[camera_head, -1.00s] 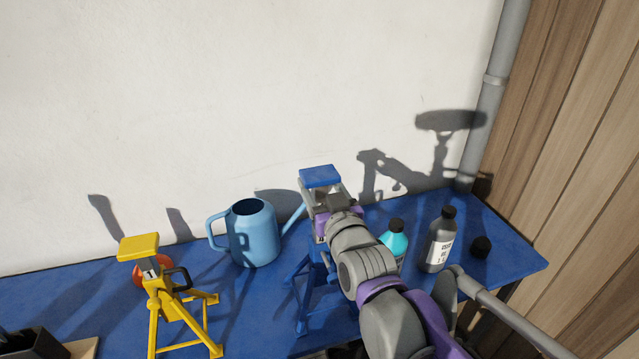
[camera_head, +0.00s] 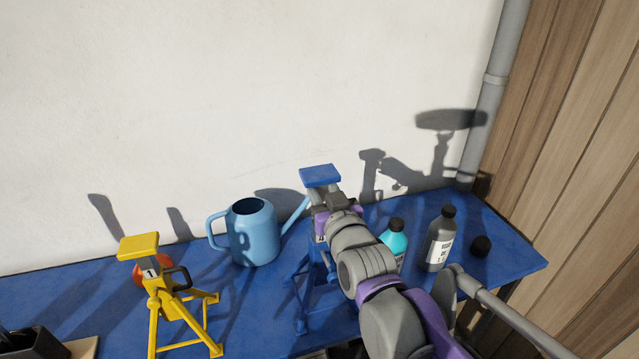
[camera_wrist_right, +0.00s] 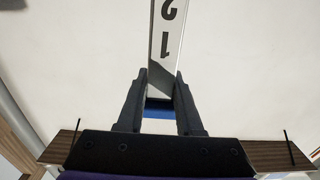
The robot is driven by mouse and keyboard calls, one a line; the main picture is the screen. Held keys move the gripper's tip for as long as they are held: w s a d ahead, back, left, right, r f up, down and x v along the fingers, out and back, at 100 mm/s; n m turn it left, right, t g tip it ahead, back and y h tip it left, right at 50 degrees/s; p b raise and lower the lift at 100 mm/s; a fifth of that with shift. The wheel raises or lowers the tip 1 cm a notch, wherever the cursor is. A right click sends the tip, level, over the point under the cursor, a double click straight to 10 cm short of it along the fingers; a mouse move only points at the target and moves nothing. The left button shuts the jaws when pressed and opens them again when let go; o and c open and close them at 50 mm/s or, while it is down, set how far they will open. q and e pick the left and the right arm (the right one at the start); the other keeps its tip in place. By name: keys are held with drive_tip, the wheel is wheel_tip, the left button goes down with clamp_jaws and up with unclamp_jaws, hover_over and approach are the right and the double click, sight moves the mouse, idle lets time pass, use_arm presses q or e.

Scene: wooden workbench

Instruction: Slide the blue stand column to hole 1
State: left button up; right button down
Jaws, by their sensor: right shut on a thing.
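The blue jack stand (camera_head: 318,300) stands on the blue bench top, partly hidden behind my right arm. Its blue top plate (camera_head: 320,176) shows above my right gripper (camera_head: 325,200). In the right wrist view the stand's grey column (camera_wrist_right: 166,45) carries the numbers 1 and 2. My right gripper (camera_wrist_right: 161,85) has its two fingers on either side of the column and is shut on it. A blue part (camera_wrist_right: 158,110) shows between the fingers. The holes of the column are hidden from view. My left gripper is not in view.
A yellow jack stand (camera_head: 168,300) stands at the left, and a light blue watering can (camera_head: 255,235) is between the stands. A teal bottle (camera_head: 393,240), a grey bottle (camera_head: 438,240) and a black object (camera_head: 481,246) are at the right. The wall is behind.

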idle(0.9)
wheel_tip(320, 180, down, 10)
drive_tip(key=b, duration=0.4)
drive_tip(key=shift+s+r, duration=0.1)
drive_tip(key=shift+r, duration=0.1)
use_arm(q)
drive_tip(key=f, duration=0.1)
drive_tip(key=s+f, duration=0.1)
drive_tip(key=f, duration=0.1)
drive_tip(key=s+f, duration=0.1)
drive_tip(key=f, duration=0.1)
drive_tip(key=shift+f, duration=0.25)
use_arm(e)
drive_tip(key=c, duration=0.6)
unclamp_jaws()
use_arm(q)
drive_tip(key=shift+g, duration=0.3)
use_arm(e)
drive_tip(key=shift+o, duration=0.2)
drive_tip(key=shift+r, duration=0.1)
drive_tip(key=v, duration=1)
drive_tip(key=shift+s+d, duration=0.15)
drive_tip(key=shift+s, duration=0.2)
